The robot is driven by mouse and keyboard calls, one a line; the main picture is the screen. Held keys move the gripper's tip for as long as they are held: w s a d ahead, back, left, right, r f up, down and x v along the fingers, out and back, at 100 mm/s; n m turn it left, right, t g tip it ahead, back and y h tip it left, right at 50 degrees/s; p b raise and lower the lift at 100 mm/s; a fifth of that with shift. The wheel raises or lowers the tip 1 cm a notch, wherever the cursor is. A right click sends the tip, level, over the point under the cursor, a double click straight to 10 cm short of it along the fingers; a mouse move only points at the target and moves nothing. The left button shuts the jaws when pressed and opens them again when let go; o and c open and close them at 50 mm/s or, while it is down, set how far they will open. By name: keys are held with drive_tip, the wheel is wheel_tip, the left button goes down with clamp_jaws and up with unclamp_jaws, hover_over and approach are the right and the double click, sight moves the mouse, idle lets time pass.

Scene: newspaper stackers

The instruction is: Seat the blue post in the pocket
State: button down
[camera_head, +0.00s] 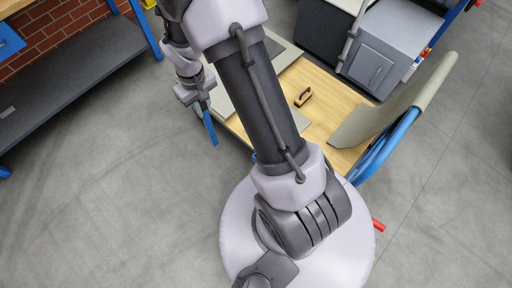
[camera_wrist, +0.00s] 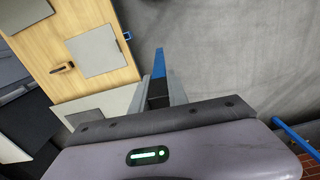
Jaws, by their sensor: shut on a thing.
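The blue post (camera_head: 210,129) hangs below my gripper (camera_head: 203,104) in the head view, over the floor just left of the cart's edge. In the wrist view the blue post (camera_wrist: 159,65) sticks out from between the fingers of my gripper (camera_wrist: 158,93), which are shut on it. A small blue square fitting with a dark centre, which looks like the pocket (camera_wrist: 127,36), is on the cart's edge. The post is apart from it, to its right and a little lower in the wrist view. My arm hides much of the cart's near side in the head view.
The wooden cart deck (camera_head: 318,88) carries flat grey panels and a small wooden-handled tool (camera_head: 303,97). A leaning panel (camera_head: 395,105) and blue cart rail (camera_head: 388,147) stand right. A dark shelf (camera_head: 75,80) is at left. Open floor (camera_head: 130,200) lies between.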

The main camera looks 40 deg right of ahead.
drive_tip(key=s+d+f, duration=0.3)
drive_tip(key=d+f, duration=0.5)
drive_tip(key=f, duration=0.4)
drive_tip(key=s+d+f, duration=0.3)
drive_tip(key=d+f, duration=0.6)
drive_tip(key=f, duration=0.3)
wheel_tip(320, 180, down, 11)
drive_tip(key=b, duration=0.5)
drive_tip(key=shift+s+n, duration=0.25)
drive_tip(key=shift+n, duration=0.15)
drive_tip(key=c, duration=1.7)
unclamp_jaws()
drive_tip(key=o, duration=0.4)
